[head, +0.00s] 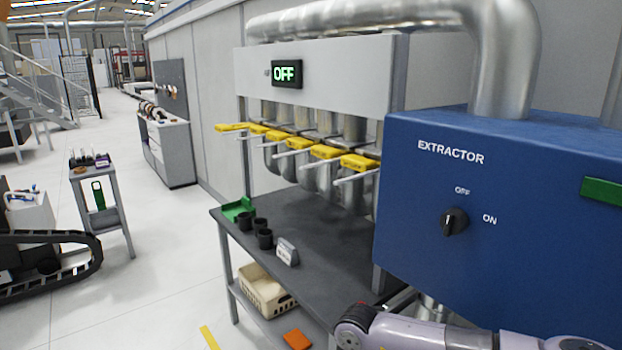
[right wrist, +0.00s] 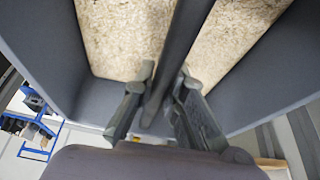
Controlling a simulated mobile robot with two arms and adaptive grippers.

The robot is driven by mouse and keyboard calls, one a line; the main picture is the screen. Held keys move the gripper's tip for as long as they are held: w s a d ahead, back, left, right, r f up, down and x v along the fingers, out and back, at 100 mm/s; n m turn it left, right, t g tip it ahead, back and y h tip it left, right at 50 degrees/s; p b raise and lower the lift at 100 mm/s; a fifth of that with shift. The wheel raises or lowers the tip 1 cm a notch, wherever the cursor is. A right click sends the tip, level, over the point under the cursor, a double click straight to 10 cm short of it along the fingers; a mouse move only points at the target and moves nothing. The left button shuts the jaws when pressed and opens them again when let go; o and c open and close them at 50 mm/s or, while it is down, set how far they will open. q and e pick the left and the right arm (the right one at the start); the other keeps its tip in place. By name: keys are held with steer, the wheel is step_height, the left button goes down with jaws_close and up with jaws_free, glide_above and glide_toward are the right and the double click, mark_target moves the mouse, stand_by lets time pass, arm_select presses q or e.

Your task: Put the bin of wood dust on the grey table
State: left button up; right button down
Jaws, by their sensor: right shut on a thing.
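My right gripper (right wrist: 165,78) is shut on the dark bar-shaped handle (right wrist: 180,45) that crosses the top of the bin. The bin (right wrist: 265,75) has grey walls, and pale wood dust (right wrist: 120,35) lies inside on both sides of the handle. What the bin rests on is hidden. The grey table (head: 335,250) stands in the middle of the head view, below the extractor pipes. In the head view my right arm comes in at the lower right, with its gripper and the bin out of sight. My left gripper is not in view.
A cream crate (head: 265,291) is on the lower shelf. The blue extractor box (head: 420,210) stands at right. The tabletop's middle is clear.

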steer(key=shift+w+d+r+n+t, duration=0.1)
steer(key=shift+w+r+n+t, duration=0.15)
steer(key=shift+r, duration=0.2)
steer(key=shift+w+r+n+t, duration=0.1)
steer(key=shift+r+n, duration=0.25)
steer(key=shift+r, duration=0.1)
steer(key=s+d+r+n+t+y, duration=0.1)
steer(key=d+r+n+t, duration=0.1)
steer(key=r+n, duration=0.9)
steer(key=s+d+r+n+t+y, duration=0.1)
steer(key=r+n+t, duration=0.4)
steer(key=r+n, duration=0.6)
steer(key=shift+s+d+r+n, duration=0.3)
steer(key=shift+s+d+r, duration=0.25)
steer(key=shift+d, duration=0.45)
steer(key=shift+d+r, duration=0.1)
